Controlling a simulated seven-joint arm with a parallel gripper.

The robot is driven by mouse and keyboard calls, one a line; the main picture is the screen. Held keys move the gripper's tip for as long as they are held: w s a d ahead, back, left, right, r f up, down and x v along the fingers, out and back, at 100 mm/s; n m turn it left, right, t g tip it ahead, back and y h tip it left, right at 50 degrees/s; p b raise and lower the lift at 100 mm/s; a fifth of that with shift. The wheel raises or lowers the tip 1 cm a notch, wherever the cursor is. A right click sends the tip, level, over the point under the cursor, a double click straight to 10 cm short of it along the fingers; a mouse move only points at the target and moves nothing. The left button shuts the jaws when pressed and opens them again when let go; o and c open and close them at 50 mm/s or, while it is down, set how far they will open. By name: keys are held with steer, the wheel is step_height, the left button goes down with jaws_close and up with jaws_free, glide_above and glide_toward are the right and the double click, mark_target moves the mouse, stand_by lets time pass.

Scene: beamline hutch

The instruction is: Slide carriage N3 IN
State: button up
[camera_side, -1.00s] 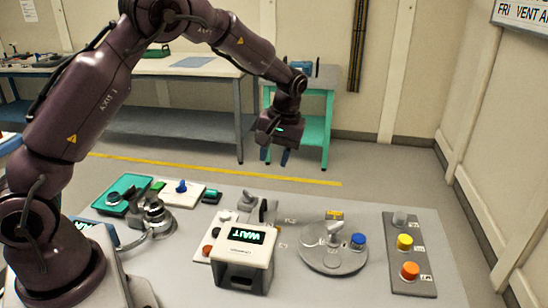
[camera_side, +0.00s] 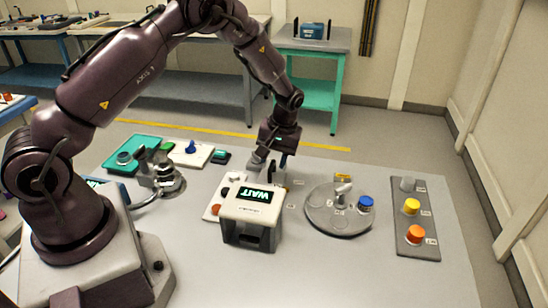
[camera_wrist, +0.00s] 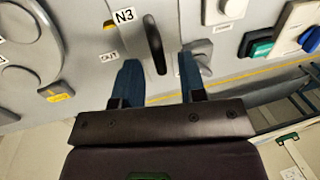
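The N3 label (camera_wrist: 124,15) shows at the top of the wrist view, with a small OUT label (camera_wrist: 110,55) below it. Right of them stands a dark upright handle (camera_wrist: 152,40), which appears to belong to carriage N3. My gripper (camera_wrist: 158,61) is open, its two blue fingers apart. The handle's lower end shows between the fingertips; I cannot tell whether they touch it. In the side view my gripper (camera_side: 277,163) points down close above the table behind the WAIT box. The carriage is mostly hidden there by the box and gripper.
The white WAIT box (camera_side: 253,211) stands in front of my gripper. A grey round turntable (camera_side: 326,222) with a blue knob (camera_side: 365,204) is to the right, then a panel with yellow and orange knobs (camera_side: 412,240). A grey block (camera_wrist: 197,58) sits beside the right finger.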

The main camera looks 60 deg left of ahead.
mark_target(270, 169)
steer(key=shift+f, duration=0.15)
jaws_close()
steer(key=shift+s+d, duration=1.7)
steer(key=shift+s, duration=0.05)
jaws_free()
steer(key=shift+w, duration=0.1)
step_height(270, 169, up, 13)
steer(key=w+d, duration=0.1)
steer(key=shift+w+d, duration=0.35)
steer(key=shift+f, duration=0.15)
